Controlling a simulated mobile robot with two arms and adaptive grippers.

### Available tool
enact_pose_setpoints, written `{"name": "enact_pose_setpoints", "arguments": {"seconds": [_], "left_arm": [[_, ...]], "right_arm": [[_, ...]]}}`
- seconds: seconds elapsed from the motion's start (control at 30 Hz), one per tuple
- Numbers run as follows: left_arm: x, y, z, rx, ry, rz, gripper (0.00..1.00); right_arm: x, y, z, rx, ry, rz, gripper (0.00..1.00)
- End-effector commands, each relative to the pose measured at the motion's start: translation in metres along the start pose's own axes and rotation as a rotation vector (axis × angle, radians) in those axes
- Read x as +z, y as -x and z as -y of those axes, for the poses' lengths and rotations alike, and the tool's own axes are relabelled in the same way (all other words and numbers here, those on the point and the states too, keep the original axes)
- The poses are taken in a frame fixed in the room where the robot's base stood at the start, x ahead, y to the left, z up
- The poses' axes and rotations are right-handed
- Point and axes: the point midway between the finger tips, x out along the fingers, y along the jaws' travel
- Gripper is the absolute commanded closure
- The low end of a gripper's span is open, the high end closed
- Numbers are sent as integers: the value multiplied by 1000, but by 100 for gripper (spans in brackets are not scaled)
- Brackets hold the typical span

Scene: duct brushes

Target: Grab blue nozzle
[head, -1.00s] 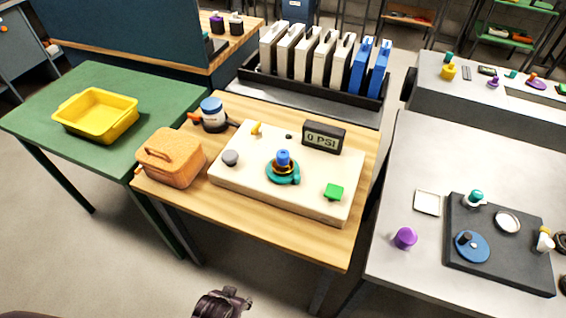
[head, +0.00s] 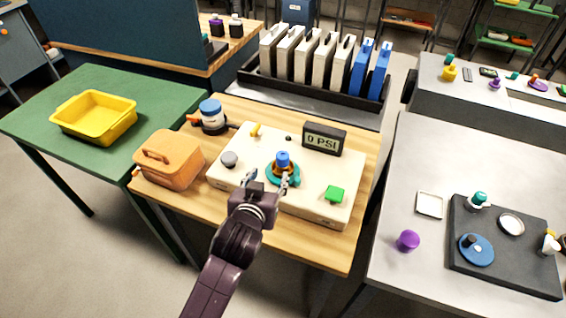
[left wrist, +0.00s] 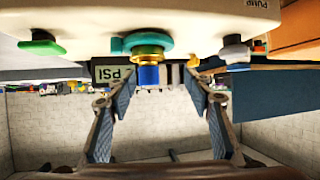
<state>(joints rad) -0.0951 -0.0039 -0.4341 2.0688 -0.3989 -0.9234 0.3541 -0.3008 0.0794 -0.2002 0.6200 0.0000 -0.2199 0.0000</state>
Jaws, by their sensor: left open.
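The blue nozzle (head: 282,159) stands upright on a teal round base (head: 277,178) in the middle of the cream panel. In the left wrist view the blue nozzle (left wrist: 149,76) shows beneath a gold ring, between the open fingers and beyond their tips. My left gripper (head: 267,180) is open and empty, just in front of the teal base at the panel's near side. It also shows open in the left wrist view (left wrist: 157,88). My right gripper is not in view.
The cream panel (head: 240,178) carries a "0 PSI" display (head: 324,138), a green button (head: 335,194) and a grey knob (head: 229,159). An orange case (head: 168,158) and a blue-capped jar (head: 211,115) stand at its left. A yellow tray (head: 95,117) is on the green table.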

Motion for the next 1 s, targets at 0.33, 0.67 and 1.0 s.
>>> {"name": "enact_pose_setpoints", "arguments": {"seconds": [0.33, 0.67, 1.0], "left_arm": [[-27, -29, -14, 14, -1, -69, 53], [-27, -61, -22, 15, -3, -67, 53], [-26, -82, -22, 15, -1, -67, 53]], "right_arm": [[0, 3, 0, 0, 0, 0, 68], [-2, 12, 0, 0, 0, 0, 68], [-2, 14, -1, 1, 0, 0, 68]]}}
